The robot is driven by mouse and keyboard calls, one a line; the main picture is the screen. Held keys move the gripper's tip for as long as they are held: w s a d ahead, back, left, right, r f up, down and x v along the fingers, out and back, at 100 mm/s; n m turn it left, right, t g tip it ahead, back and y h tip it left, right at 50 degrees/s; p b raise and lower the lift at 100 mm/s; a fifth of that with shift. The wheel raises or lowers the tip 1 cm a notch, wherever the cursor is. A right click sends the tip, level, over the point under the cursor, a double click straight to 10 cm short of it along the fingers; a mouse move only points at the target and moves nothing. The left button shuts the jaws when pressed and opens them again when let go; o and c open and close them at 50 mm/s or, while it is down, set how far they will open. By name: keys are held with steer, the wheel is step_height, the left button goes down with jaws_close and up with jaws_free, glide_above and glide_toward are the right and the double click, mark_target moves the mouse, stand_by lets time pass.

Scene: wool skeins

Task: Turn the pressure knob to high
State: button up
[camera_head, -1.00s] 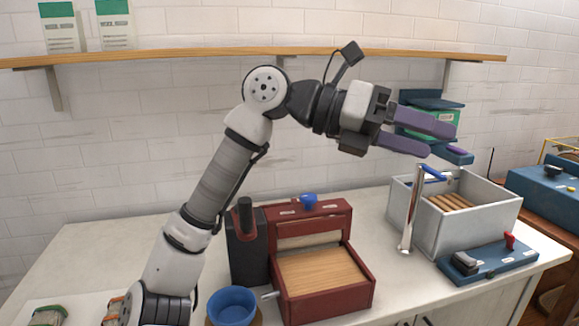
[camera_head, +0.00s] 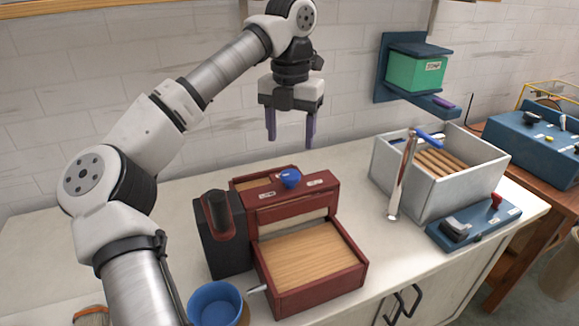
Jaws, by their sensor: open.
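A blue knob (camera_head: 290,178) stands on top of the dark red machine (camera_head: 318,285), between two small pale labels that are too small to read. It is the knob nearest my gripper; I cannot read whether it is the pressure knob, nor tell its setting. My gripper (camera_head: 291,139) hangs above and behind the knob in the picture, fingers pointing down. Its two purple fingers are apart with nothing between them, and they do not touch the knob.
A black and red unit (camera_head: 222,235) adjoins the machine's left side, with a blue bowl (camera_head: 214,303) in front. On the right are a metal tap (camera_head: 402,180), a grey basin (camera_head: 440,190) with wooden slats, and a blue control box (camera_head: 470,228). A green box (camera_head: 415,72) sits on a wall bracket.

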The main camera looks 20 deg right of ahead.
mark_target(291, 174)
step_height(291, 174, down, 9)
steer(key=shift+p, duration=0.65)
steer(key=shift+c, duration=0.2)
steer(key=c, duration=0.9)
